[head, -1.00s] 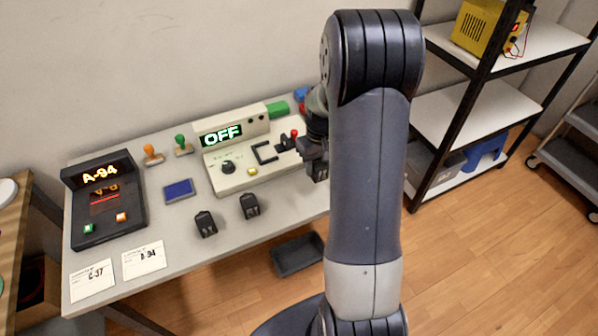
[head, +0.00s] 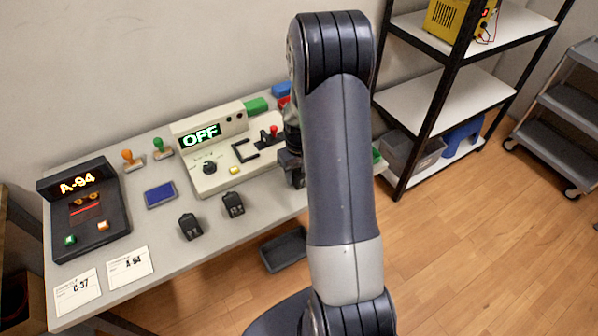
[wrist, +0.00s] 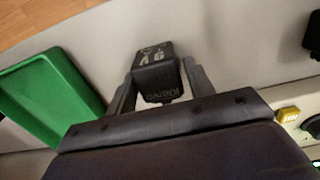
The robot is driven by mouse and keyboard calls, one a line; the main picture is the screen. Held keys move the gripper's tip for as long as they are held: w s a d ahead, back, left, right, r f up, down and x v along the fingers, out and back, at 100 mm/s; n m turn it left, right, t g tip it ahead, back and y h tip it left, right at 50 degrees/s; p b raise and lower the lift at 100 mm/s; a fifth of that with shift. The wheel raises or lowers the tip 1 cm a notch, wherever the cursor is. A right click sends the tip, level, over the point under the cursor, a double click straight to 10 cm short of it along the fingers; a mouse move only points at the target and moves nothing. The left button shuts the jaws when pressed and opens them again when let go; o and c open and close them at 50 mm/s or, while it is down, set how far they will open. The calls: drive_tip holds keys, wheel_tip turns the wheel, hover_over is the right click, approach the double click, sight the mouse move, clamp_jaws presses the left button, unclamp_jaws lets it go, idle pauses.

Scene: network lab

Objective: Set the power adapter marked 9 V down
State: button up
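The black power adapter marked 9 V (wrist: 156,75) sits between the two fingers of my gripper (wrist: 160,82) in the wrist view, its lettering upside down. The fingers lie against its sides. The grey table top (wrist: 235,50) shows behind it; I cannot tell whether the adapter touches it. In the head view my gripper (head: 291,172) is at the right part of the table (head: 215,243), just right of the control unit, partly hidden by my arm. The held adapter cannot be made out there.
Two other black adapters (head: 190,226) (head: 233,205) stand at the table's front. A beige unit reading OFF (head: 210,155) is behind them. A green tray (wrist: 50,95) lies left of my gripper in the wrist view. A dark bin (head: 284,250) is on the floor.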

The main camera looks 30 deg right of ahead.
sight(299, 171)
drive_tip(key=shift+o, duration=1.1)
drive_tip(key=shift+r, duration=0.15)
wheel_tip(299, 171, up, 12)
